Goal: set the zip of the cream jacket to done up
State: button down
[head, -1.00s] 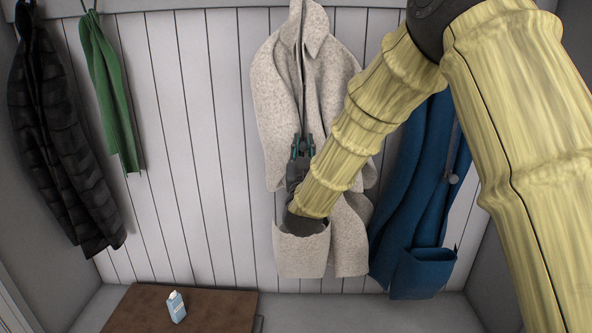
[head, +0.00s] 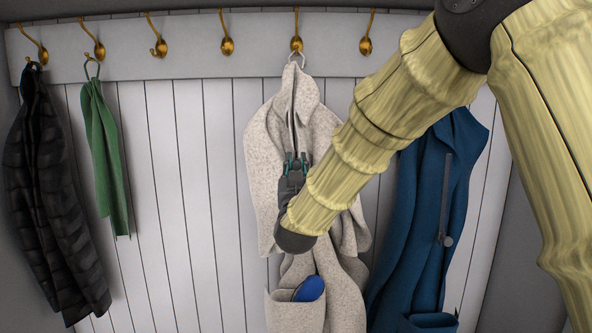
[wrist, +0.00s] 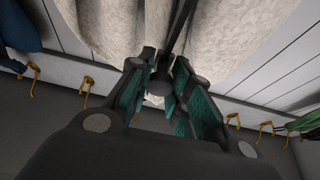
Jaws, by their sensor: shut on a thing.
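The cream jacket (head: 270,150) hangs by a loop from a brass hook (head: 296,43) at the middle of the rail. Its zip shows as a dark line (head: 293,105) running down from the collar to my gripper. My gripper (head: 297,160) is at the upper front of the jacket, shut on the zip pull, which is mostly hidden by the fingers. In the wrist view, the fingers (wrist: 160,92) close around a small dark piece below the dark zip strip (wrist: 181,22), with cream cloth (wrist: 110,30) on both sides. My forearm covers part of the jacket's right side.
A blue coat (head: 420,200) with its own zip pull (head: 446,240) hangs close on the right, partly behind my arm. A green scarf (head: 105,150) and a black quilted jacket (head: 50,190) hang at left. A blue item (head: 309,289) sits in the cream jacket's pocket.

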jog(key=c, duration=1.2)
grip_release()
jog(key=v, duration=1.2)
